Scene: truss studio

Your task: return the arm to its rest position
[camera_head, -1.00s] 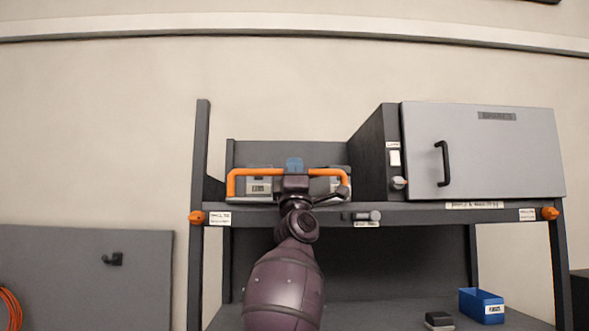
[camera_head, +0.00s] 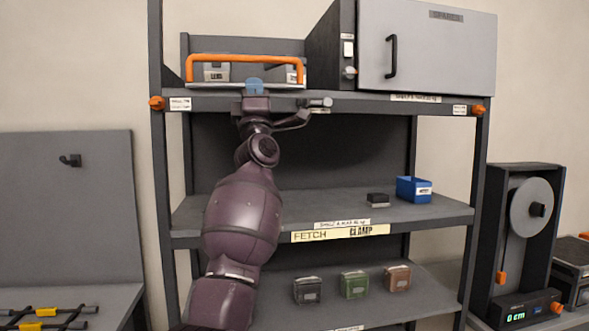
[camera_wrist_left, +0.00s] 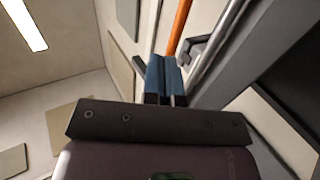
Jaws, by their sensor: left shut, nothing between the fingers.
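My left arm (camera_head: 240,220) reaches up in front of the shelf rack. My left gripper (camera_head: 254,87) is at the top shelf's front edge, just below the orange handle bar (camera_head: 245,59) of a tray. Its blue fingers are shut with nothing between them. In the left wrist view the blue fingers (camera_wrist_left: 160,80) are together, and the orange bar (camera_wrist_left: 179,25) shows beyond them. I cannot tell whether the fingers touch the tray. My right gripper is not in view.
A grey cabinet (camera_head: 430,50) stands on the top shelf. The middle shelf holds a blue bin (camera_head: 413,189) and a small dark block (camera_head: 377,200). Several lidded boxes, one of them green (camera_head: 354,285), sit on the lower shelf. A reel machine (camera_head: 525,225) stands at the right.

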